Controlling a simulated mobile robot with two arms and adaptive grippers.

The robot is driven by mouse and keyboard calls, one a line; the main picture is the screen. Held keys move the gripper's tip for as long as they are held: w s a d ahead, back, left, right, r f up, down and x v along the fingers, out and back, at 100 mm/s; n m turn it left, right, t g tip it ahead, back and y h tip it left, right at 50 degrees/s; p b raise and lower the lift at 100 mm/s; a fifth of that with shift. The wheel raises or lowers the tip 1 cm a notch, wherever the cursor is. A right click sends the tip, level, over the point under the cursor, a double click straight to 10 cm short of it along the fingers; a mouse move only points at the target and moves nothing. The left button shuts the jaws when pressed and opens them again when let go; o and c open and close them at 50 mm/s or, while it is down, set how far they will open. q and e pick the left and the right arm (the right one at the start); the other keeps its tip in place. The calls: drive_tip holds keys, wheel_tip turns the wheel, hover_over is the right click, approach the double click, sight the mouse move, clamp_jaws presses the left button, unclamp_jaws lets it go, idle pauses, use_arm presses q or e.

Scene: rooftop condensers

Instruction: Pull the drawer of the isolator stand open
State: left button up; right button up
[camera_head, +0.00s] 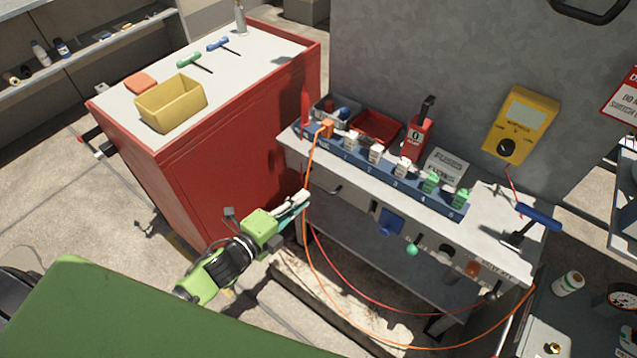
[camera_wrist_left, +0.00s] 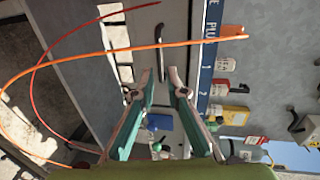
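The isolator stand (camera_head: 345,172) is a grey bench with a light top. Its drawer front (camera_head: 352,202), under the left end of the top, looks shut. A dark bar handle (camera_head: 328,189) is on it. The handle (camera_wrist_left: 155,36) also shows ahead of my left fingers in the left wrist view. My left gripper (camera_head: 302,202) is just left of the handle, apart from it. In the left wrist view the left gripper (camera_wrist_left: 156,88) has its fingers spread with nothing between them. My right gripper is not in view.
An orange cable (camera_head: 306,245) hangs by my left gripper and crosses in front of the handle in the wrist view. A red cable (camera_head: 345,285) loops below. A red cabinet (camera_head: 230,150) stands close on the left. A blue strip with several plugs (camera_head: 385,180) lies on the stand.

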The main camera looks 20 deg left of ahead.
sight(319, 185)
use_arm(q)
drive_tip(key=x, duration=0.8)
drive_tip(key=shift+w+f, duration=0.1)
drive_tip(key=shift+w, duration=0.1)
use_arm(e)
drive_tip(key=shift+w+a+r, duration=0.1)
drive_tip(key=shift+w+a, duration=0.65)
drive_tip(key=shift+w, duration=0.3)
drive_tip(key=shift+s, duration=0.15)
use_arm(q)
clamp_jaws()
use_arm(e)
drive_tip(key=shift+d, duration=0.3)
